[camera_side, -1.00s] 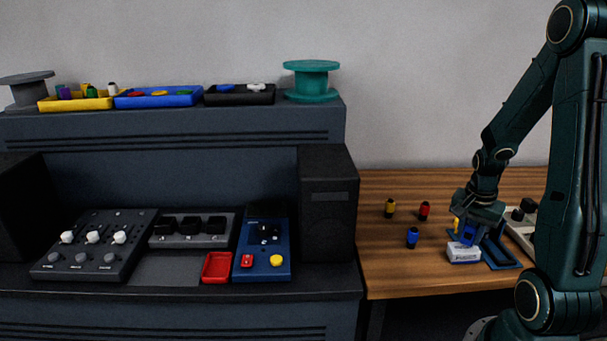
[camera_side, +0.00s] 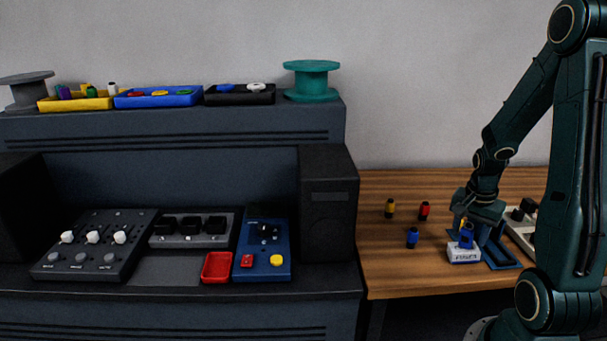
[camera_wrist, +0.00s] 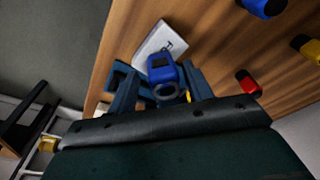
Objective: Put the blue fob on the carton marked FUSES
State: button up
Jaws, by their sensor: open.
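The blue fob (camera_side: 466,238) stands on top of the white carton (camera_side: 464,255) with dark lettering on its front, on the wooden table. The lettering is small and blurred now. My gripper (camera_side: 470,229) is open just above and around the fob, with its fingers on either side. In the wrist view, the fob (camera_wrist: 162,68) lies between the open fingers of my gripper (camera_wrist: 160,82). The white carton (camera_wrist: 158,40) shows beyond it, partly hidden by the fob.
A second blue piece (camera_side: 412,238), a red one (camera_side: 424,211) and a yellow one (camera_side: 390,208) stand left of the carton. A dark blue frame (camera_side: 508,260) lies close on the carton's right. The table's front left is clear.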

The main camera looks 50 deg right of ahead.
notch_tip(320, 180, up, 12)
jog(key=a, duration=0.1)
jog(key=shift+a, duration=0.35)
jog(key=shift+a, duration=0.1)
dwell(0.7)
jog(key=w+a+r+n+t, duration=0.2)
jog(key=a+r+n, duration=0.15)
jog(key=a, duration=0.35)
jog(key=w+a+r+n+t, duration=0.1)
jog(key=w+a+r+n, duration=0.1)
jog(key=a+n, duration=0.35)
jog(key=s+a+r+n+t+y, duration=0.1)
jog(key=a+n, duration=0.3)
jog(key=a, duration=0.2)
jog(key=s+a+r+n+t, duration=0.1)
jog(key=s+a+r+n, duration=0.1)
jog(key=a+n, duration=0.3)
jog(key=shift+s+a+t+y, duration=0.15)
jog(key=shift+a+t+y, duration=0.2)
jog(key=shift+a, duration=0.35)
